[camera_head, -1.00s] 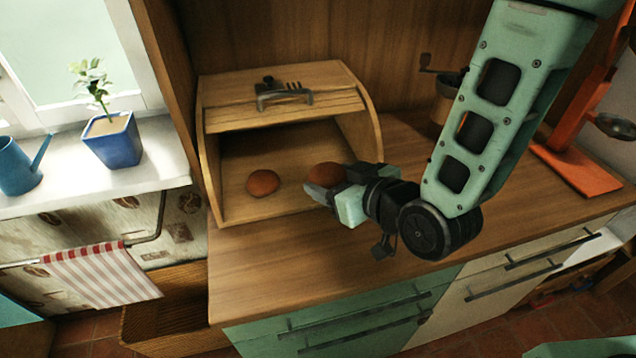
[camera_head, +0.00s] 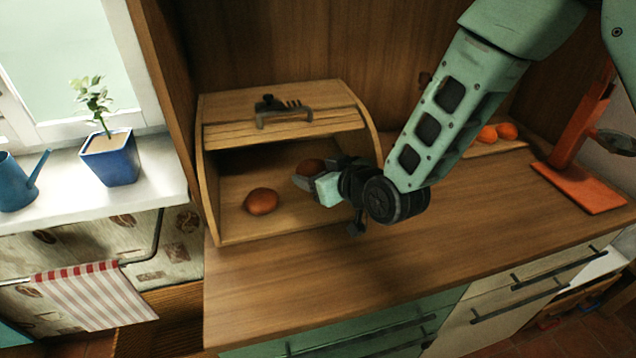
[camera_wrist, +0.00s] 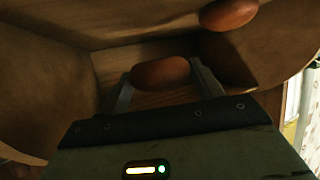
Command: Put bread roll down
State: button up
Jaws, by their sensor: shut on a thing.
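My gripper (camera_head: 312,178) reaches into the open front of the wooden bread box (camera_head: 209,215) from the right. It is shut on a brown bread roll (camera_head: 311,166), which is partly hidden behind the fingers in the head view. In the wrist view the held roll (camera_wrist: 160,73) sits between the two fingertips. A second roll (camera_head: 261,201) lies on the box floor to the left of my gripper. It also shows at the upper right of the wrist view (camera_wrist: 228,13). I cannot tell whether the held roll touches the floor.
The box's raised slatted lid (camera_head: 230,135) with its dark handle (camera_head: 284,113) is above my gripper. The wooden counter (camera_head: 330,270) in front is clear. Orange fruits (camera_head: 497,132) lie on a board at the right. An orange stand (camera_head: 580,187) is at the far right.

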notch_tip(320, 180, down, 3)
jog(key=shift+r, duration=0.1)
jog(key=shift+w+f+p, duration=0.15)
jog(key=shift+f+p, duration=0.3)
jog(key=shift+p, duration=0.1)
jog(key=shift+f, duration=0.1)
jog(key=shift+f+b, duration=0.45)
jog(key=shift+b, duration=0.15)
jog(key=shift+f, duration=0.15)
